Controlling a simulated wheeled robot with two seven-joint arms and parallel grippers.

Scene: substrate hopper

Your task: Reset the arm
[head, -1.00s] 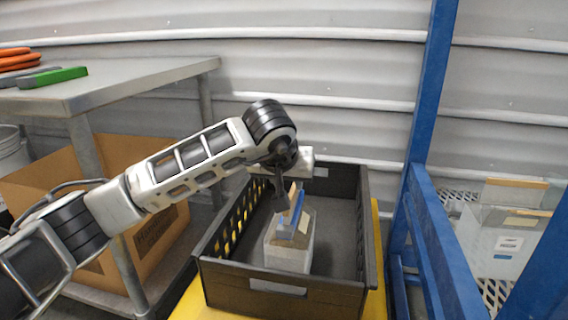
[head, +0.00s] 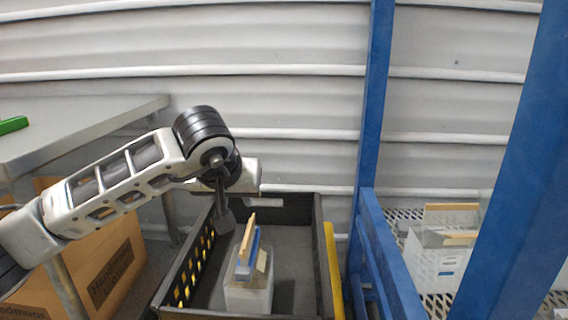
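My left arm comes in from the left, and its gripper (head: 226,218) points down over the left part of a black crate (head: 322,262). Its dark fingers are seen nearly edge-on, so I cannot tell whether they are open or shut. Below and just right of them, a white container (head: 249,299) stands in the crate with a blue piece (head: 247,260) and a tan board (head: 247,236) upright in its top. The fingers appear apart from these pieces. My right gripper is not in view.
A blue frame post (head: 372,120) rises right of the crate. Beyond it, a perforated shelf (head: 438,304) holds another white container (head: 436,264). A metal table (head: 80,118) with a green item (head: 13,124) stands at left, above a cardboard box (head: 112,262).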

